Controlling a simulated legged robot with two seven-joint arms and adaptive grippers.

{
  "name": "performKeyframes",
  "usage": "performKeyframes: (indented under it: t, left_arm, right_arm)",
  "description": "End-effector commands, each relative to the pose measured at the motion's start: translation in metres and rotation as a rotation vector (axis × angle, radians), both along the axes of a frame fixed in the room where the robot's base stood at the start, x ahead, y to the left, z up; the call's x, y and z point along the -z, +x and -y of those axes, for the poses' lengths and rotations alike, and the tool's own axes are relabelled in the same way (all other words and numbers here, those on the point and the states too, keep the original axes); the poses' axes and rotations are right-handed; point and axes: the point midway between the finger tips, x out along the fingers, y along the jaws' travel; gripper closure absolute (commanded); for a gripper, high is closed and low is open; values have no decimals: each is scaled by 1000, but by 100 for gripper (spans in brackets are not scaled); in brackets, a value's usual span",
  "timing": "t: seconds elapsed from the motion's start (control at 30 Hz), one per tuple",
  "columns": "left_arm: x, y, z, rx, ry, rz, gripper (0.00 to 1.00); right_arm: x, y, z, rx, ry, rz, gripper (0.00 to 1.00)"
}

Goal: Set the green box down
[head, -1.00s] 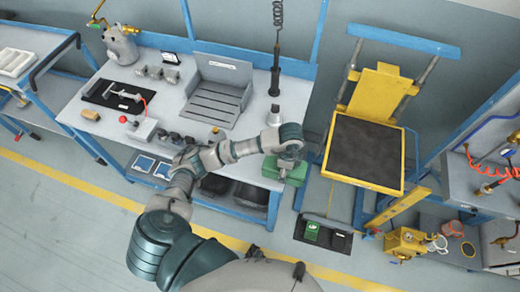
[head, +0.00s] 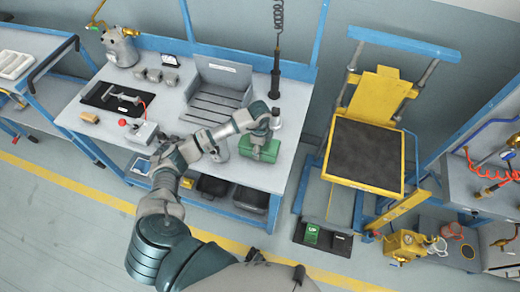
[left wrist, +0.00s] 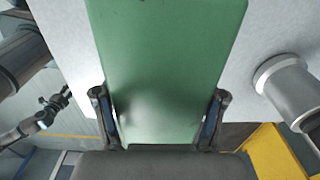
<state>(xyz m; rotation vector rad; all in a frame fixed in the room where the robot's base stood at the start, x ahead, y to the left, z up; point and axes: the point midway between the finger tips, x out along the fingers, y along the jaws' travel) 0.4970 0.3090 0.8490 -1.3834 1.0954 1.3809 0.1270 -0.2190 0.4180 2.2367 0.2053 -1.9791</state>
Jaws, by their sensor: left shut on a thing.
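The green box (head: 262,151) is at the front right part of the workbench top (head: 172,105). My left gripper (head: 258,138) reaches it from above and is shut on it. In the left wrist view the green box (left wrist: 165,60) fills the middle, with a finger of my left gripper (left wrist: 160,118) on either side. Pale bench surface shows beside the box. I cannot tell whether its underside touches the bench or is slightly above it.
A black tool (head: 275,85) hangs on a coiled cord behind the box. A grey slotted fixture (head: 215,90) stands left of it. A metal cylinder (left wrist: 288,90) is close to the box's right in the wrist view. A yellow lift seat (head: 366,150) stands right of the bench.

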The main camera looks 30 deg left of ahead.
Motion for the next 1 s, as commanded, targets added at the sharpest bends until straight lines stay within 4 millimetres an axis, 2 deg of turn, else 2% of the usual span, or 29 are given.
performKeyframes:
  t: [0.1, 0.43, 0.47, 0.53, 0.57, 0.87, 1.0]
  left_arm:
    - [11, 1, 3, 1, 1, 3, 99]
    - [15, 1, 1, 0, -1, 3, 99]
    - [16, 0, 1, 0, -1, 1, 25]
    - [16, 0, 0, 0, -1, 1, 7]
    - [16, 0, 0, 0, -1, 1, 5]
    - [15, 1, 1, 0, -1, 1, 5]
    - [4, 1, 2, 2, 0, 4, 5]
  right_arm:
    - [-1, 1, 0, 0, 0, -2, 60]
    - [0, 1, 0, 1, 0, -3, 60]
    - [-1, 2, 0, 1, 0, -2, 60]
    - [-2, 3, 0, 1, -1, 0, 60]
    - [-2, 3, 0, 1, -1, 1, 60]
    - [-3, 2, 0, 2, 1, 2, 60]
    - [-2, -2, 0, 2, 1, 1, 60]
